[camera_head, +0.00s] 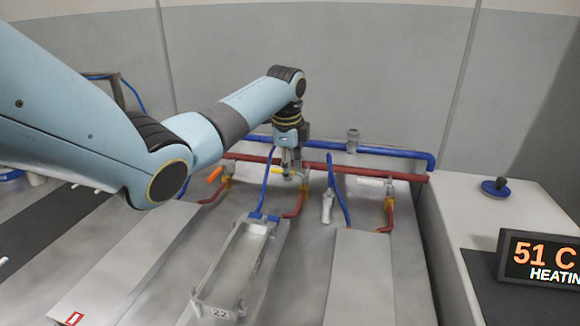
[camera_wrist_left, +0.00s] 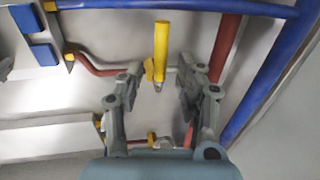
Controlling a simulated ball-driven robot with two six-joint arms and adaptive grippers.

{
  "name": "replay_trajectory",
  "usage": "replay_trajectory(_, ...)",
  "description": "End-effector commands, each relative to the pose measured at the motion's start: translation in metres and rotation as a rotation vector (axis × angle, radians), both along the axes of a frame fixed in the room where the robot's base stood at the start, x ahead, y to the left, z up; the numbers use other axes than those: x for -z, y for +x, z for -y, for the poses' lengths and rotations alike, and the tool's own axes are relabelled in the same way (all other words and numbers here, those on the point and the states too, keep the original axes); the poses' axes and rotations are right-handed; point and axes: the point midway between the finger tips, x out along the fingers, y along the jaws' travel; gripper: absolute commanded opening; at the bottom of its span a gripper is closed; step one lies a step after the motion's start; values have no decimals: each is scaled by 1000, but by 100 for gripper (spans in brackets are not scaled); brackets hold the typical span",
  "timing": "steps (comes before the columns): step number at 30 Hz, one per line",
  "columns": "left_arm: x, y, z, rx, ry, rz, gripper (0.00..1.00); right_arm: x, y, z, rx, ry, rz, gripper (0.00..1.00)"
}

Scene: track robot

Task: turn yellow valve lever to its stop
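The yellow valve lever (camera_wrist_left: 161,48) points up in the left wrist view, with its lower end at a valve on a pipe. In the head view it is a small yellow bar (camera_head: 282,171) at the pipes, partly hidden by my gripper. My left gripper (camera_wrist_left: 161,75) is open, one finger on each side of the lever's lower end, with gaps on both sides. In the head view the left gripper (camera_head: 291,168) points down at the lever. My right gripper is not in view.
An orange lever (camera_head: 215,174) is to the left and a white lever (camera_head: 371,181) to the right. Red pipes (camera_head: 330,168) and a blue pipe (camera_head: 385,152) run behind. An empty metal frame (camera_head: 270,232) lies in front. A display (camera_head: 540,258) reading "51 C HEATIN" stands at the right.

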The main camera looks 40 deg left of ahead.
Motion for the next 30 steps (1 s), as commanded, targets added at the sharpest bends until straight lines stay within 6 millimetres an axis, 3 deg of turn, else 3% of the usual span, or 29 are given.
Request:
replay_trajectory(6,0,0,0,0,0,0,35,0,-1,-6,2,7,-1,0)
replay_trajectory(14,0,0,0,0,0,0,1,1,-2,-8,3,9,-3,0)
replay_trajectory(30,-1,-1,0,-10,0,-1,0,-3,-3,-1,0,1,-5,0)
